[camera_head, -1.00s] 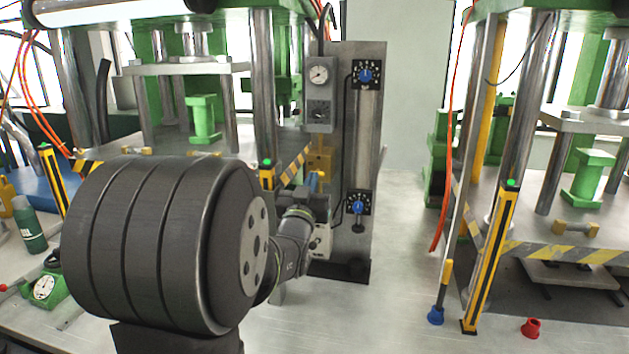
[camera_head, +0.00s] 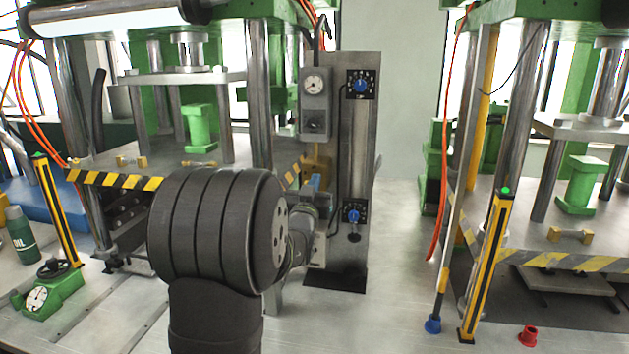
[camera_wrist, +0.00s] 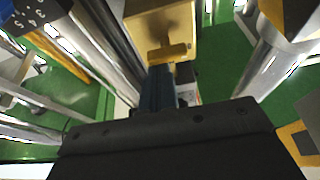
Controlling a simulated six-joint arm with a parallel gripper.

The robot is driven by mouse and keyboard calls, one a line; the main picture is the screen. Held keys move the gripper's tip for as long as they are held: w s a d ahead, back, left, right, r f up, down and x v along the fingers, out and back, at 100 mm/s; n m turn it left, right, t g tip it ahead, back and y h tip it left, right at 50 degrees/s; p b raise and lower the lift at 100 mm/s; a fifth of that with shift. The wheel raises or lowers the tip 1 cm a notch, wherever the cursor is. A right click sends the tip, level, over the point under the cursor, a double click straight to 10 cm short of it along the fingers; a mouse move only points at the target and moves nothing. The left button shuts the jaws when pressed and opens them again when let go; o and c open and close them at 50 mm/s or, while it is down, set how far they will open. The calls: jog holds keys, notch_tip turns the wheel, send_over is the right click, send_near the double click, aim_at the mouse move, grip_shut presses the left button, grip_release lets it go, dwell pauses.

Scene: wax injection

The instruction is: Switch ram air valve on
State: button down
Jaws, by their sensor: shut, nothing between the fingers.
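A yellow block (camera_wrist: 160,20) with a yellow bar-like handle (camera_wrist: 167,53) shows at the top middle of the wrist view. It looks like the ram air valve, but no label shows. In the head view a yellow part (camera_head: 318,160) stands beside the grey column, partly hidden by my arm. My gripper (camera_wrist: 172,72) is shut and empty, its fingertips close below the handle in the wrist view; I cannot tell whether they touch it. In the head view my gripper (camera_head: 316,184) is mostly hidden behind my wrist, in front of the column.
A press post (camera_head: 259,90) stands close left of the gripper. Yellow light barriers (camera_head: 488,265) stand by the presses. Open floor lies right of the column.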

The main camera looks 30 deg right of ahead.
jog(key=shift+s+f+m+g+h, duration=0.1)
jog(key=shift+m+g+h, duration=0.25)
jog(key=shift+m, duration=0.6)
jog(key=shift+f+m+g+h, duration=0.1)
jog(key=shift+m+g+h, duration=0.2)
jog(key=shift+m, duration=0.65)
jog(key=shift+f+m+g, duration=0.15)
jog(key=shift+m+g, duration=0.3)
jog(key=shift+m, duration=0.75)
jog(key=shift+d+f+h, duration=0.1)
jog(key=shift+h, duration=0.15)
jog(key=shift+f, duration=0.5)
jog(key=s+d+r, duration=0.1)
jog(key=s+d, duration=0.2)
jog(key=s+a, duration=0.4)
jog(key=a, duration=0.5)
jog(key=shift+s+f, duration=0.15)
jog(key=shift+f, duration=0.2)
